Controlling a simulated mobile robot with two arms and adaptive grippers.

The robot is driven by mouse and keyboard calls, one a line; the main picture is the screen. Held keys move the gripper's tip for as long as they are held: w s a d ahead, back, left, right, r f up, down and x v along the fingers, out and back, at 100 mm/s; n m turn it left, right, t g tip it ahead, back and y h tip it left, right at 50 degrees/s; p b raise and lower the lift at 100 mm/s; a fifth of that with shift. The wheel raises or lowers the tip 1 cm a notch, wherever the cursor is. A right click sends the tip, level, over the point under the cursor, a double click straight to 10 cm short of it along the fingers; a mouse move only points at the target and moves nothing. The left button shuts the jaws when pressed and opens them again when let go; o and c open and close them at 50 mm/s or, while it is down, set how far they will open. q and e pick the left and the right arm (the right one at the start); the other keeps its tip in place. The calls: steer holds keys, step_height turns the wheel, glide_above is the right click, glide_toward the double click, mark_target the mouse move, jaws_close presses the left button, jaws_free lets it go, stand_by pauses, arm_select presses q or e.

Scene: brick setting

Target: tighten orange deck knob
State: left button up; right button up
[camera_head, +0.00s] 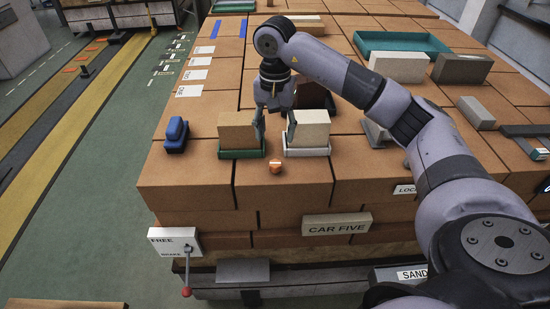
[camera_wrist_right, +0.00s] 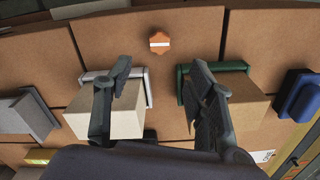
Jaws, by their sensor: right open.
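The orange deck knob (camera_head: 276,167) sits on the brown brick deck near its front edge, with a pale bar across its top. It also shows at the top middle of the right wrist view (camera_wrist_right: 158,42). My right gripper (camera_head: 275,128) is open and empty, pointing down behind the knob and apart from it. In the right wrist view its two fingers (camera_wrist_right: 160,75) are spread, with the knob beyond their tips, roughly midway between them. My left gripper is not in view.
A tan brick in a green tray (camera_head: 240,154) and a cream brick in a white tray (camera_head: 308,152) flank the gripper. A blue block (camera_head: 176,135) stands left. A red-tipped lever (camera_head: 187,270) hangs at the front left. The deck around the knob is clear.

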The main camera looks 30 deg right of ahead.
mark_target(275, 163)
step_height(275, 163, down, 9)
steer(key=p, duration=0.3)
steer(key=shift+f, duration=0.2)
steer(key=shift+f+p, duration=0.3)
steer(key=shift+f, duration=0.3)
steer(key=shift+c, duration=0.5)
steer(key=c, duration=1)
